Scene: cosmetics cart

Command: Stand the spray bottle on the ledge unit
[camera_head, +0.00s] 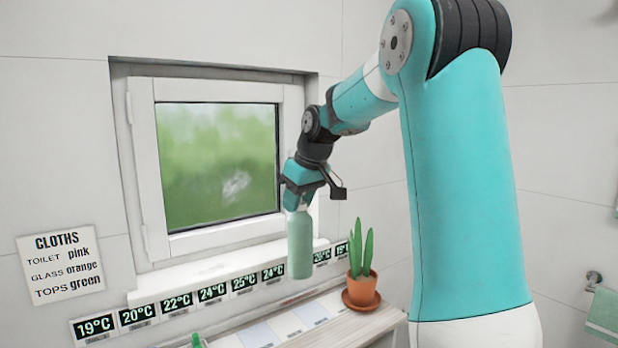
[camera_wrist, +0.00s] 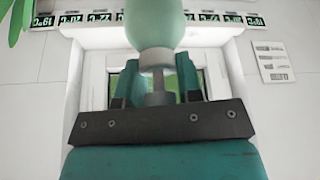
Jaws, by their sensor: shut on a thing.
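The spray bottle (camera_head: 300,245) is pale green, with a whitish neck, and hangs upright below my gripper (camera_head: 302,186). My gripper is shut on the bottle's top, and the bottle's head is largely hidden by the jaws. In the wrist view the bottle (camera_wrist: 155,22) shows at the top centre, with its pale collar between the fingers of my gripper (camera_wrist: 155,75). The ledge unit (camera_head: 345,325) is a pale wooden top below the window, with pale blue and white patches. The bottle is in the air, its base apart from the ledge unit in the head view.
A green item (camera_head: 196,341) shows at the bottom edge. A window (camera_head: 218,165) with a white sill and a row of temperature labels (camera_head: 212,293) is behind. A cloths sign (camera_head: 62,263) hangs left.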

